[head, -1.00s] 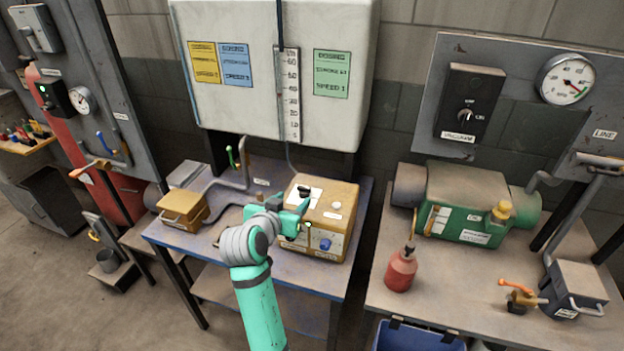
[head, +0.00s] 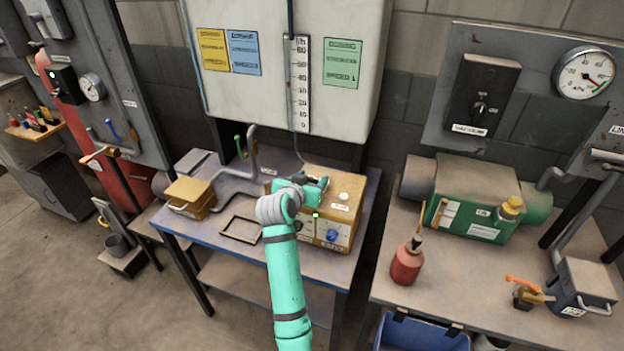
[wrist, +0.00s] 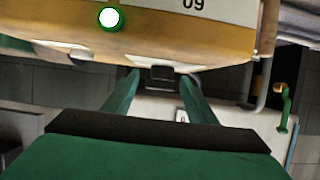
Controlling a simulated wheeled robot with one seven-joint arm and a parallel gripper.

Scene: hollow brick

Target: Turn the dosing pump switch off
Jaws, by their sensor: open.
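The dosing pump appears to be the yellow box (head: 345,212) on the blue-grey table, with a blue knob (head: 332,236) and a small green light on its front. My gripper (head: 318,184) is over the box's top and hides part of it. In the wrist view, the yellow box (wrist: 170,38) fills the upper part, with a lit green-rimmed lamp (wrist: 110,18) and a "09" label. A small black switch-like part (wrist: 160,74) shows between my open fingers (wrist: 160,86). I cannot tell whether the fingers touch it, or its setting.
A smaller yellow box (head: 190,197) and an empty frame (head: 240,229) are on the same table, left of my arm. A white panel (head: 290,110) with a scale and tube stands behind. A red bottle (head: 407,262) and green machine (head: 475,195) are on the right table.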

